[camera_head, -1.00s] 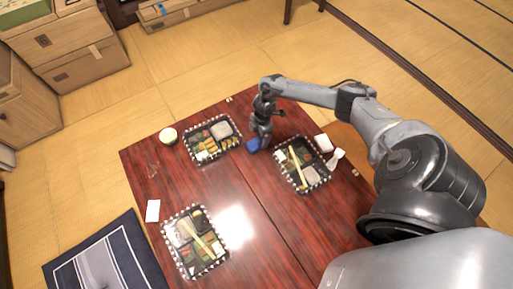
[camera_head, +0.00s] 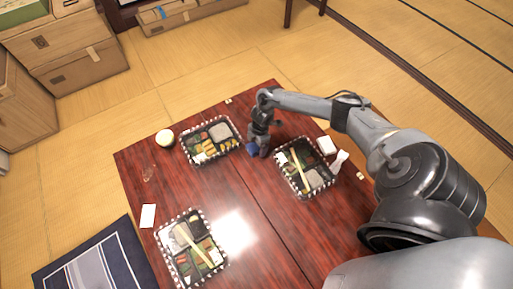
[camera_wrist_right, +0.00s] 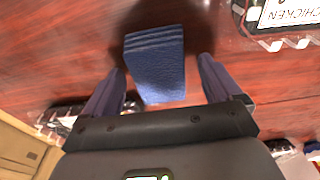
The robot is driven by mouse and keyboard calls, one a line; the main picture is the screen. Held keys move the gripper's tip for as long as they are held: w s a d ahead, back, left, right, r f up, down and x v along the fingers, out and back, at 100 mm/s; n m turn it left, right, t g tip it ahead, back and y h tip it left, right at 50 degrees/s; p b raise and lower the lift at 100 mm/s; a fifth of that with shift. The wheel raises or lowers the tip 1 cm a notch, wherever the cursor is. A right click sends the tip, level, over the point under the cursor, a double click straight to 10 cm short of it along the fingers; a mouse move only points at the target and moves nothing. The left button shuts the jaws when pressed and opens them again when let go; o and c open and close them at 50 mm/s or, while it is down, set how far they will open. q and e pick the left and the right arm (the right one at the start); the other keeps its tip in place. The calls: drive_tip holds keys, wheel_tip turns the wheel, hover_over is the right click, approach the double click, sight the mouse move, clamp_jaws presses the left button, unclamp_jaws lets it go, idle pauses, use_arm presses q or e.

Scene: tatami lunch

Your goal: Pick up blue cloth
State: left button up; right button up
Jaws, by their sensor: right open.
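The blue cloth (camera_head: 252,149) lies folded on the dark red table, between two bento boxes. My right gripper (camera_head: 260,153) is just above it in the head view and partly covers it. In the right wrist view the folded cloth (camera_wrist_right: 156,62) lies between the two spread fingers of my right gripper (camera_wrist_right: 160,85), with a gap on each side. The right gripper is open and empty. My left gripper does not show.
One bento box (camera_head: 184,157) stands left of my right gripper, one (camera_head: 277,157) to the right, and another (camera_head: 160,240) at the front left. A round cream item (camera_head: 165,138) and a white card (camera_head: 148,216) lie near the left edge. The table's middle is clear.

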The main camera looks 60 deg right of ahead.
sight(256, 146)
drive_tip(key=shift+f, duration=0.3)
idle(0.5)
drive_tip(key=c, duration=1)
drive_tip(key=shift+r, duration=0.15)
drive_tip(key=shift+c, duration=0.2)
drive_tip(key=shift+r, duration=0.15)
wheel_tip(256, 146, up, 4)
drive_tip(key=p, duration=0.3)
drive_tip(key=shift+r+p, duration=0.2)
drive_tip(key=shift+p, duration=0.1)
drive_tip(key=s+d+r+p, duration=0.2)
drive_tip(key=s+r+p, duration=0.4)
drive_tip(key=s, duration=0.5)
drive_tip(key=shift+s+d+r+p, duration=0.25)
drive_tip(key=shift+d+r+p, duration=0.05)
drive_tip(key=shift+p, duration=0.6)
drive_tip(key=shift+w, duration=0.1)
